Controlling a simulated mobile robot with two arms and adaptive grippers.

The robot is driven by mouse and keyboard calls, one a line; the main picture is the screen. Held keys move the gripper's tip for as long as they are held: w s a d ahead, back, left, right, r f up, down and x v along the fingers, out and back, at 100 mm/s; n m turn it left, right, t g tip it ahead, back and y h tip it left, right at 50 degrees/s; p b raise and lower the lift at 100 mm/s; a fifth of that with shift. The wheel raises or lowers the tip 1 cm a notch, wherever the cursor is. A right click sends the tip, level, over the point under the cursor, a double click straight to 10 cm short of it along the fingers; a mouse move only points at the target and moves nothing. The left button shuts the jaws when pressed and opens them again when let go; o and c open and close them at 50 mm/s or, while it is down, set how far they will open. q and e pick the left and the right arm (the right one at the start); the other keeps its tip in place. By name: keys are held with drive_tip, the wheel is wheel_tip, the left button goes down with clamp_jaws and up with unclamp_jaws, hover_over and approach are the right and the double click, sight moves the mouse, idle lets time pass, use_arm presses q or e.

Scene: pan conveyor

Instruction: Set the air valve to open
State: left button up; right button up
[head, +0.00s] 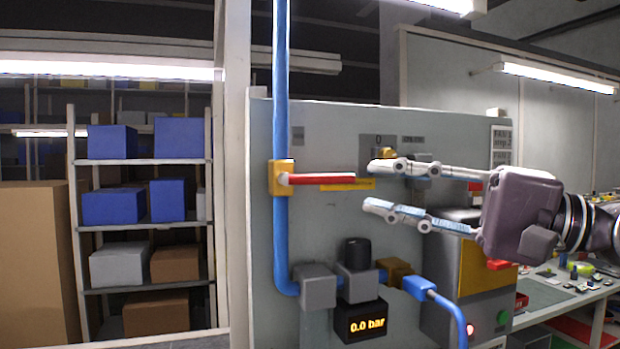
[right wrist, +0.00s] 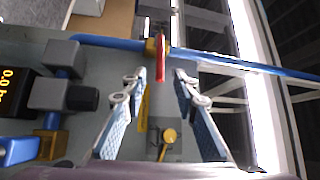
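The air valve has a yellow body (head: 282,178) on the vertical blue pipe. Its red handle (head: 320,179) sticks out horizontally to the right, across the pipe. My right gripper (head: 370,186) is open, with its fingers pointing left, just right of the handle's free end. In the right wrist view the end of the red handle (right wrist: 161,75) shows between the two spread fingertips, with clear gaps on both sides. The display (head: 361,322) reads 0.0 bar. My left gripper is not in view.
The grey panel (head: 345,225) carries the pipe, a black knob (head: 357,252) and grey fittings below the valve. A small yellow knob (head: 386,153) sits behind the upper finger. Shelves with boxes stand at left. A cluttered workbench (head: 560,295) stands at right.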

sight(344, 180)
drive_tip(key=shift+r+p+x, duration=0.25)
drive_tip(key=shift+p+x, duration=0.65)
drive_tip(key=shift+x, duration=0.2)
drive_tip(key=p+x, duration=0.1)
drive_tip(key=x, duration=0.3)
drive_tip(key=shift+p, duration=0.4)
drive_tip(key=shift+w+a+f, duration=0.15)
drive_tip(key=shift+w+a, duration=0.15)
drive_tip(key=shift+a, duration=0.25)
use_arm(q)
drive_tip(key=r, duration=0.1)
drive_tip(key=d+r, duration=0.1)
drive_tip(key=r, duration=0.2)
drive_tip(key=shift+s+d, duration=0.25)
use_arm(e)
drive_tip(key=shift+d, duration=0.1)
drive_tip(key=c, duration=0.7)
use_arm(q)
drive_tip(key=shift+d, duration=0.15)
use_arm(e)
clamp_jaws()
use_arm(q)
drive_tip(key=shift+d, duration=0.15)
